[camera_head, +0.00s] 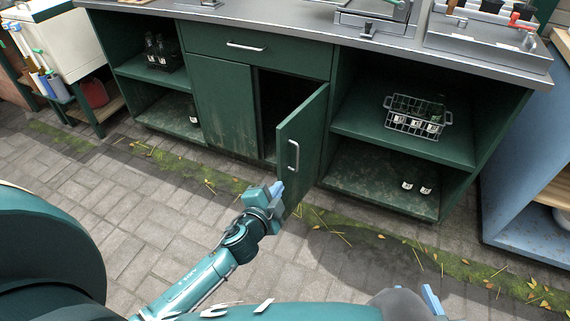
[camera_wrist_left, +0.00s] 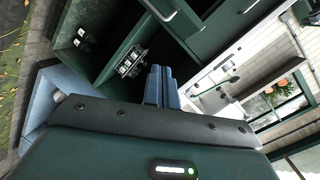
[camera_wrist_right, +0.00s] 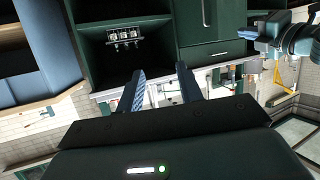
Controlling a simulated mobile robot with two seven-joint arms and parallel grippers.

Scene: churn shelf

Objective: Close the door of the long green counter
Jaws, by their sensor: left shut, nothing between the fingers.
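The long green counter (camera_head: 222,40) stands across the head view. Its door (camera_head: 302,145) is hinged at its right side and swung outward, leaving a dark opening to its left. A pale vertical handle (camera_head: 293,155) is on the door's face. My left gripper (camera_head: 278,188) is shut and empty, at the door's lower free edge; I cannot tell whether it touches. Its blue fingers lie together in the left wrist view (camera_wrist_left: 161,86). My right gripper (camera_head: 432,300) is low at the right, away from the door; its fingers are apart in the right wrist view (camera_wrist_right: 160,85).
The left door panel (camera_head: 226,105) and the drawer (camera_head: 250,46) are closed. Open shelves hold a wire bottle crate (camera_head: 418,118) and small bottles. A blue cabinet (camera_head: 530,190) stands at the right. The paved floor (camera_head: 130,215) before the counter is clear, with a mossy strip.

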